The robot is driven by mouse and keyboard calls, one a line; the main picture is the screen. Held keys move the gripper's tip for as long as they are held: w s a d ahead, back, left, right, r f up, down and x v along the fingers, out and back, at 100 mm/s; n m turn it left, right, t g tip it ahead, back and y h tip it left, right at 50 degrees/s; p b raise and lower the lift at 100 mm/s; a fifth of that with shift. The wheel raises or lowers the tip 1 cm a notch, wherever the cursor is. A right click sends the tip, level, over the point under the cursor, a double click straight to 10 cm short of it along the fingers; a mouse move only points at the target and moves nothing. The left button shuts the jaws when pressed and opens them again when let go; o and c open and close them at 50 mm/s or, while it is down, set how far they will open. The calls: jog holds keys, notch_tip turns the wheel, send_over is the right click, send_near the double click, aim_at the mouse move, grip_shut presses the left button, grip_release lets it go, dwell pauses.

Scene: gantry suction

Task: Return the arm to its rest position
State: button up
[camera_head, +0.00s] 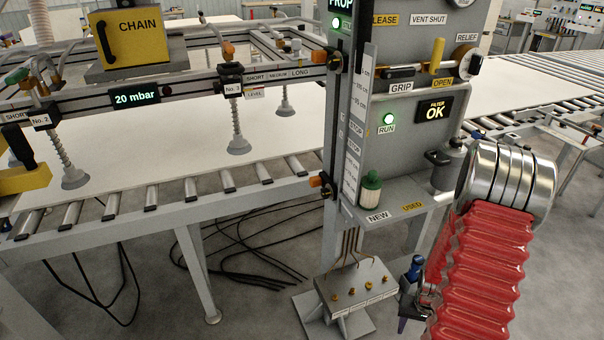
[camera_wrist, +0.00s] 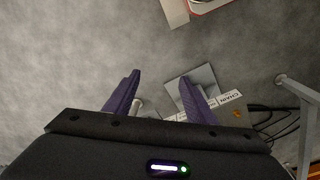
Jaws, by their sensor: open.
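My gripper (camera_wrist: 160,79) shows in the wrist view with its two purple fingers spread apart. Nothing is held between them. It points down over bare grey floor, with a grey plate (camera_wrist: 203,77) and a labelled box (camera_wrist: 234,112) below and beyond the right finger. In the head view a red ribbed bellows (camera_head: 477,275) with a silver ringed end (camera_head: 508,185) fills the lower right. I cannot tell whether it belongs to my arm.
A grey control post (camera_head: 338,215) stands at the middle, with a shelf holding a green-capped jar (camera_head: 370,190). A low box with brass knobs (camera_head: 357,287) stands at its foot. A roller conveyor (camera_head: 155,208) carries a white sheet (camera_head: 180,168) under suction cups. Black cables (camera_head: 222,258) lie on the floor.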

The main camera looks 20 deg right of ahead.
jog(key=s+a+r+n+t, duration=0.1)
jog(key=a+r+n, duration=0.1)
jog(key=a+r, duration=0.8)
jog(key=s+a+r+n+t, duration=0.1)
jog(key=a+r+n+t, duration=0.1)
jog(key=a+r, duration=0.8)
jog(key=s+a+r+n+t, duration=0.1)
jog(key=a+r, duration=0.9)
jog(key=r, duration=1.2)
jog(key=shift+s+r+n+t+y, duration=0.15)
jog(key=shift+r+n+t+y, duration=0.2)
jog(key=shift+n+t, duration=0.4)
